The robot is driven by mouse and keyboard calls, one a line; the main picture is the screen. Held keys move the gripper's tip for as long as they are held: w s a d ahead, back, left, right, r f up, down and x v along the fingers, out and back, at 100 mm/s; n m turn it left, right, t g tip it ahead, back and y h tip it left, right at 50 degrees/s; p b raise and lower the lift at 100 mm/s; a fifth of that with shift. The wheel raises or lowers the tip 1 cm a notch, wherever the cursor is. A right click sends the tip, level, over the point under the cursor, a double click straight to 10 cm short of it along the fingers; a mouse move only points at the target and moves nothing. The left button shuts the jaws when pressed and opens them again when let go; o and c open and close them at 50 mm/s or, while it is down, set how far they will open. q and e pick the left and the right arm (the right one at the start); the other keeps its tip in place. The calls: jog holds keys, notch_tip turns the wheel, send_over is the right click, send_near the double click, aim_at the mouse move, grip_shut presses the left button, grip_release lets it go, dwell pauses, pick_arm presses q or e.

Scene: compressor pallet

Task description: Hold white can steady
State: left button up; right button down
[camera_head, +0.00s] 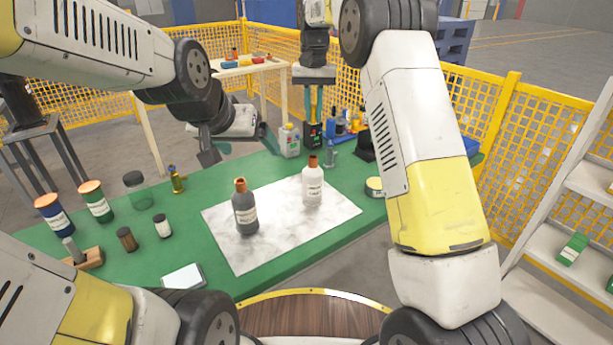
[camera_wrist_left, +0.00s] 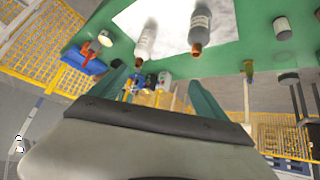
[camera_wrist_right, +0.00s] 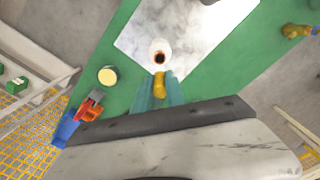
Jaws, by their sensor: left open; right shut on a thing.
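The white can (camera_head: 313,190), a white bottle shape with an orange-brown neck, stands upright on a white marbled sheet (camera_head: 275,244). A similar dark grey can (camera_head: 246,212) stands left of it. My left gripper (camera_head: 238,148) is open and empty, behind and to the left of the white can, not touching it. In the left wrist view the white can (camera_wrist_left: 147,42) lies beyond the spread fingers. My right gripper (camera_head: 313,108) points down, shut on a yellow object (camera_wrist_right: 160,88). In the right wrist view the white can's open neck (camera_wrist_right: 159,50) shows just beyond the fingertips.
The green table (camera_head: 110,255) also holds a glass jar (camera_head: 137,188), a brass fitting (camera_head: 176,181), small dark jars and drum-like cans at left. A grey jug (camera_head: 289,141) stands at the back edge. A round yellow-topped tin (camera_head: 374,186) sits right of the sheet.

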aim_at(313, 175)
pick_arm(q)
jog(key=w+d+f+m+t+h, duration=0.1)
jog(key=w+d+f+t, duration=0.15)
jog(key=w+f, duration=0.5)
jog(key=w+d+f+m+t, duration=0.15)
jog(key=w+d+f, duration=0.3)
jog(key=w, duration=0.55)
jog(key=s+d+f+n+t+h, duration=0.1)
jog(key=s+d+f+t, duration=0.15)
jog(key=f, duration=0.35)
jog(key=s+d+f+t, duration=0.1)
jog(key=f+t, duration=0.2)
jog(key=f, duration=0.4)
jog(key=x, duration=1.2)
jog(key=shift+a+r, duration=0.15)
grip_shut()
